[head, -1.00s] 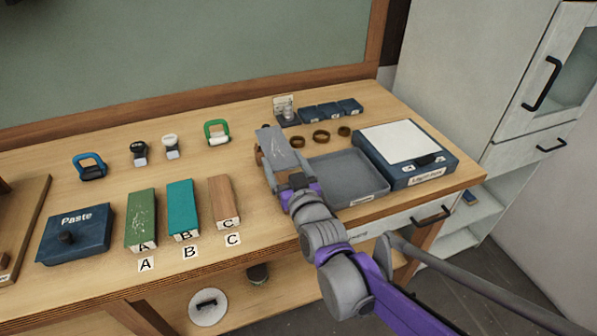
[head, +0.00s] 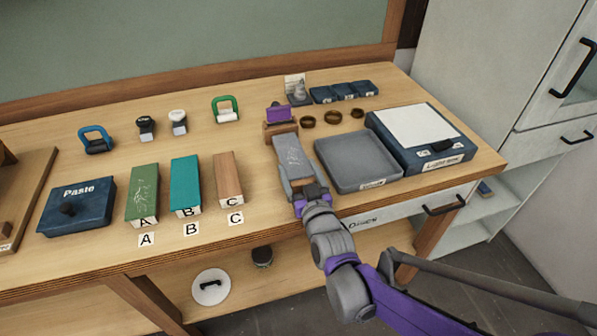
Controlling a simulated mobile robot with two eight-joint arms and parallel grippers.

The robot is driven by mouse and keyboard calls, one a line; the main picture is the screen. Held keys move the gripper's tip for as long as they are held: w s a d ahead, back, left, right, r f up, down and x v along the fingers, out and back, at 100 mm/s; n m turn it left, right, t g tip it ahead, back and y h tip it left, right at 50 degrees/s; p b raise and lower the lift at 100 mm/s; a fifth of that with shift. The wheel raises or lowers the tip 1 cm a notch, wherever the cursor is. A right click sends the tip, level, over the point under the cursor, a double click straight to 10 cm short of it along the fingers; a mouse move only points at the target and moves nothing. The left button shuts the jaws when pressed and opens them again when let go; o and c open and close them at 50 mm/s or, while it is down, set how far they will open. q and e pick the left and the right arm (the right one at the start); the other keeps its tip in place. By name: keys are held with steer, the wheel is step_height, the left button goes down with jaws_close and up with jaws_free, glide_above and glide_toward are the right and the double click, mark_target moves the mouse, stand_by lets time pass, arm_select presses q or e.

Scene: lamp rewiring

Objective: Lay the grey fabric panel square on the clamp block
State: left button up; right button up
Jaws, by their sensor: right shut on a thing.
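The grey fabric panel (head: 292,152), with pale scribble-like marks, is in front of a small brown block (head: 281,132) that carries a purple piece (head: 278,113). This appears to be the clamp block, but I cannot be sure. My right gripper (head: 303,190) is shut on the panel's near end. The panel's far end is close to the block's front face. I cannot tell whether they touch, or whether the panel is lifted or rests on the table. The fingertips are partly hidden. My left gripper is not in view.
A grey tray (head: 357,185) is close to the panel's right, with a navy case (head: 452,155) beyond it. Blocks A (head: 143,190), B (head: 185,183) and C (head: 228,177) are to the left. Small brown rings (head: 333,117) lie behind the tray. Bare tabletop separates C from the panel.

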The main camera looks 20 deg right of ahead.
steer(key=shift+r, duration=0.1)
steer(key=o, duration=1.1)
steer(key=shift+s, duration=0.4)
steer(key=s+p, duration=0.1)
steer(key=s, duration=1)
steer(key=shift+s+d, duration=0.15)
steer(key=shift+d, duration=0.05)
